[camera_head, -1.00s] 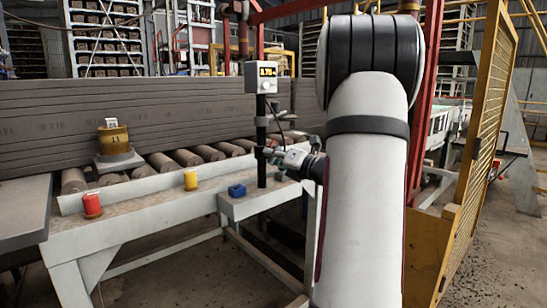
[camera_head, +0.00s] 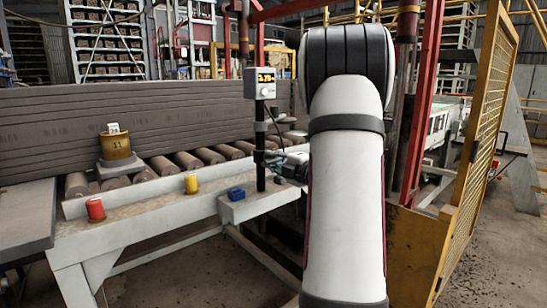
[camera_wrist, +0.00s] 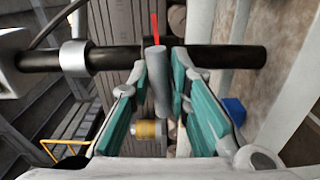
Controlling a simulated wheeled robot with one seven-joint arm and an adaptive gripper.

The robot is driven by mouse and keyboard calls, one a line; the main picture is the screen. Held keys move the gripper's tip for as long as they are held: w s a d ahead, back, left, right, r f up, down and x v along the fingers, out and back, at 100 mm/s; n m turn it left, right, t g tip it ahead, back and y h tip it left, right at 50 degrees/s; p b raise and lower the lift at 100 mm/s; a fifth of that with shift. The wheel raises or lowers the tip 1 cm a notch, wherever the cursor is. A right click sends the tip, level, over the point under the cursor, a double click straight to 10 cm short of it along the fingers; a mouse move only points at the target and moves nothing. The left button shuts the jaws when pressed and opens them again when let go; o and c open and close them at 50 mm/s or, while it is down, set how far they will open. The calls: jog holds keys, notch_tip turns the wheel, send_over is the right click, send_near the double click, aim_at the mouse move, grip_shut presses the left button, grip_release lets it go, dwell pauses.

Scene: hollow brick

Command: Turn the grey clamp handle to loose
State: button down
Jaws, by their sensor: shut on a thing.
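The grey clamp handle (camera_wrist: 159,85) is a short grey bar in front of the black post in the wrist view. A thin red pointer shows at its far end. My gripper (camera_wrist: 160,78), with teal pads, is shut on the handle, one finger on each side. The black post (camera_wrist: 220,57) runs across the wrist view and stands upright in the head view (camera_head: 260,135). In the head view my gripper (camera_head: 280,163) is beside the post, partly hidden by my arm, and the handle cannot be made out there.
A display box (camera_head: 259,83) tops the post. A blue block (camera_head: 236,194) sits near its foot. A yellow cylinder (camera_head: 191,184), a red one (camera_head: 95,209) and a brass weight (camera_head: 116,146) stand to the left, near the rollers (camera_head: 187,160). A yellow mesh guard (camera_head: 480,130) stands right.

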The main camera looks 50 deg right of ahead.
jog(key=shift+m, duration=0.7)
jog(key=shift+f+p, duration=0.1)
jog(key=shift+p, duration=0.25)
jog(key=c, duration=1.5)
grip_release()
jog(key=v, duration=1.2)
